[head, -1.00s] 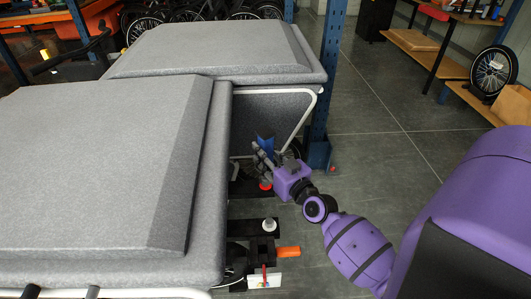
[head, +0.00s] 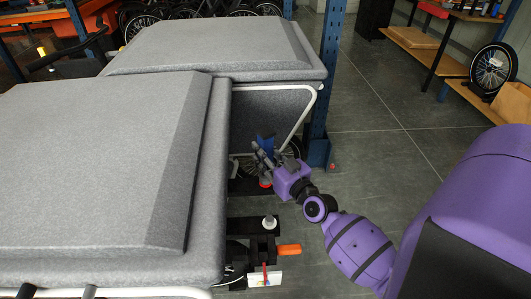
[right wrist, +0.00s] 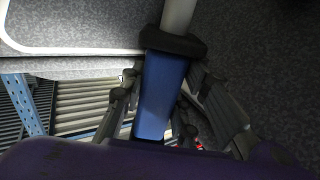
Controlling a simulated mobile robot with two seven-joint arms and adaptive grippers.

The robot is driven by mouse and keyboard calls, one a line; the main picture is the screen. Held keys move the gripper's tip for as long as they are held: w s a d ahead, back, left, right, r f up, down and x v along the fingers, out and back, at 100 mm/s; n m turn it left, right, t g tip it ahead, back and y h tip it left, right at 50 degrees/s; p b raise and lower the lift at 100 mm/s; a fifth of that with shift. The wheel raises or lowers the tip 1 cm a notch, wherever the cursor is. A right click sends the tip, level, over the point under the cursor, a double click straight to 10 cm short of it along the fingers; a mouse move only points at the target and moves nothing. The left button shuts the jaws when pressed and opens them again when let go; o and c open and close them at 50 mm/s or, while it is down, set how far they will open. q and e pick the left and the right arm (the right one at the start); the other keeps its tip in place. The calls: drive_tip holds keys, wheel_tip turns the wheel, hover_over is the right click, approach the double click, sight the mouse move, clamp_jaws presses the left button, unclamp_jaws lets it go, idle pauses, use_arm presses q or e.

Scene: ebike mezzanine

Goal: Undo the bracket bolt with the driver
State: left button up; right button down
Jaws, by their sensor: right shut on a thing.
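My right gripper (head: 264,155) is shut on a blue-handled tool (head: 266,143), which looks like the driver, beside the far grey cargo box. In the right wrist view the tool's blue body (right wrist: 160,95) lies between the fingers, with a dark collar and a pale shaft pointing away towards a grey speckled surface. I cannot tell whether its tip touches anything. I cannot make out the bracket bolt in either view. My left gripper is not in view.
Two grey lidded cargo boxes (head: 100,170) fill the left and centre. A blue rack post (head: 325,90) stands just beyond the gripper. A black fixture with a white knob (head: 269,222) and an orange handle (head: 288,249) sits nearer.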

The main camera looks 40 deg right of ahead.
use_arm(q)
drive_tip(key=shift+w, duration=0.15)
use_arm(e)
drive_tip(key=shift+r, duration=0.1)
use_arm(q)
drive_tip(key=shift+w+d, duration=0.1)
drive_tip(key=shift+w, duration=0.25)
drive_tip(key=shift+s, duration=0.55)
use_arm(e)
drive_tip(key=shift+f, duration=0.2)
